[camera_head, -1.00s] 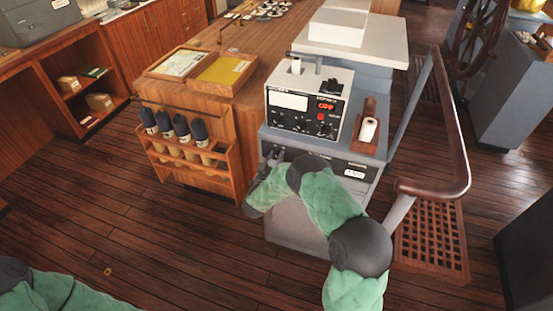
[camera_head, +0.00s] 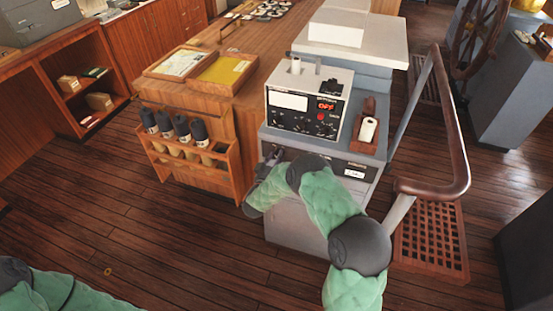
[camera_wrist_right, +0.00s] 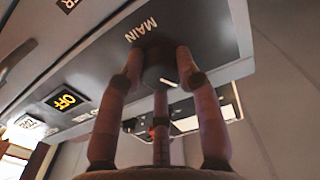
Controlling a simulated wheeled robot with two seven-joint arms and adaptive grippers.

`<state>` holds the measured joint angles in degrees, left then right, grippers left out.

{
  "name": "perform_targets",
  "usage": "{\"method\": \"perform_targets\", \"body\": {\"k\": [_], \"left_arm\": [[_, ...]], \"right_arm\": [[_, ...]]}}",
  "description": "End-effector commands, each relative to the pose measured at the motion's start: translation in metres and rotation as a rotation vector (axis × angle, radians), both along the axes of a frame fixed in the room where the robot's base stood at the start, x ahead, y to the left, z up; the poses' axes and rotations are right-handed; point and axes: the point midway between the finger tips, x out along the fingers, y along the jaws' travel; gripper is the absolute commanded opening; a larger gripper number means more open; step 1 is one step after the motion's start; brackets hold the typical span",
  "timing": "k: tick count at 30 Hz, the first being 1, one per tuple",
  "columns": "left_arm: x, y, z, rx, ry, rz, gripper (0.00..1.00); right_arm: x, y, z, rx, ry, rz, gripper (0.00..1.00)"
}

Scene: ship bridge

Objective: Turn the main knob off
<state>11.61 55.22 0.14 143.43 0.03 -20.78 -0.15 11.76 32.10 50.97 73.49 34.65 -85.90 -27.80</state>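The main knob (camera_wrist_right: 160,72) is a dark round knob with a white mark, under the word MAIN in the right wrist view. It sits on the front of the grey console (camera_head: 290,225). My right gripper (camera_wrist_right: 160,65) has its fingers around the knob, with fingertips close against its sides. In the head view the right gripper (camera_head: 268,165) is at the console's upper front left, and the knob is hidden there. My left gripper is out of view; only part of that arm shows.
An instrument box (camera_head: 308,102) with a red OFF display stands on the console. A wooden rack (camera_head: 190,160) with several dark-topped cylinders is just left of my right gripper. A handrail (camera_head: 450,185) is to the right. The floor (camera_head: 130,215) in front of the rack is clear.

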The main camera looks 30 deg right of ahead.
Motion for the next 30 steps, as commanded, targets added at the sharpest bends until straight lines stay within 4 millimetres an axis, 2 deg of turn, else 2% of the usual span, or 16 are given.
{"method": "perform_targets", "body": {"k": [1, 2, 3, 12, 16, 30], "left_arm": [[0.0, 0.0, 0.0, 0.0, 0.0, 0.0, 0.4], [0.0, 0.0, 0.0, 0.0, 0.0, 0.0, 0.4], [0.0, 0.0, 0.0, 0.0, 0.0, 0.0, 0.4], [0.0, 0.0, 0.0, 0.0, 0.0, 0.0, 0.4], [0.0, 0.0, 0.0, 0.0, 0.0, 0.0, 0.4], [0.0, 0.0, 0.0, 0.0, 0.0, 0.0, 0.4]], "right_arm": [[0.0, 0.0, 0.0, 0.0, 0.001, 0.001, 0.48], [0.0, 0.0, 0.0, 0.001, 0.001, 0.001, 0.57], [0.0, 0.0, 0.0, 0.001, 0.001, 0.001, 0.58], [0.0, 0.001, 0.0, 0.001, -0.001, 0.0, 0.58], [-0.005, 0.007, 0.0, 0.001, -0.001, 0.001, 0.58], [-0.06, 0.072, 0.0, 0.0, 0.001, 0.004, 0.58]]}}
